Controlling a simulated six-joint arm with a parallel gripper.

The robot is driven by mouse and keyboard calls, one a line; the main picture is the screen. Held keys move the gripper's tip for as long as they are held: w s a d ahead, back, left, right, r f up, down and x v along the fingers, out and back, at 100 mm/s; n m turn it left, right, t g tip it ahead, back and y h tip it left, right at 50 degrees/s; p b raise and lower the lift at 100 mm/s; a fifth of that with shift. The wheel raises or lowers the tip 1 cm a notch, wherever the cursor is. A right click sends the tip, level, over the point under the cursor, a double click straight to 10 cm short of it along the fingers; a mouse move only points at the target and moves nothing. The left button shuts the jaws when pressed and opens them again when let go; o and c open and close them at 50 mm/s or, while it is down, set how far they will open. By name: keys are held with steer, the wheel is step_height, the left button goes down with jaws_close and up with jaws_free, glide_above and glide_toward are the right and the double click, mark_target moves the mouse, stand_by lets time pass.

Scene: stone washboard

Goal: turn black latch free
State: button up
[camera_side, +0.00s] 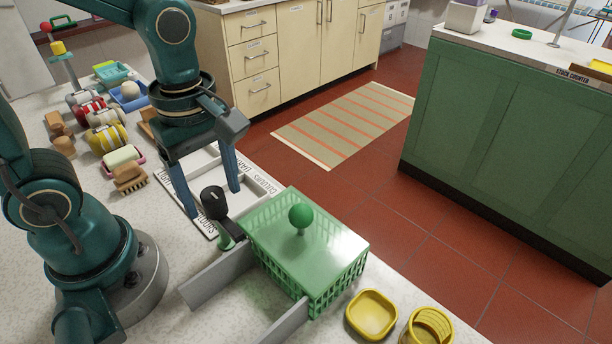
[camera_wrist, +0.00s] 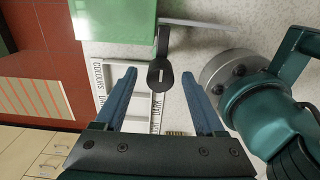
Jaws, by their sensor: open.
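The black latch (camera_side: 214,205) has a rounded head with a pale slot line on top and an arm reaching to the near-left corner of a green basket. It stands on a short green post. The green basket (camera_side: 330,285) has slatted walls, a flat green lid (camera_side: 285,245) and a round green knob (camera_side: 301,215). My gripper (camera_side: 213,201) is open and empty, with its blue fingers pointing down on either side of the latch head. In the wrist view the latch head (camera_wrist: 161,75) shows between the fingertips, apart from both. How far the tips are above the counter is hard to tell.
Grey rails (camera_side: 218,281) flank the basket's near side. A yellow dish (camera_side: 371,315) and a yellow cup (camera_side: 428,328) stand right of it. A white lettered tray (camera_side: 258,182) lies behind my gripper. Brushes, rolls and soap crowd the far left. The counter's edge runs behind the basket.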

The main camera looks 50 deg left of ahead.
steer(key=shift+f, duration=0.55)
jaws_close()
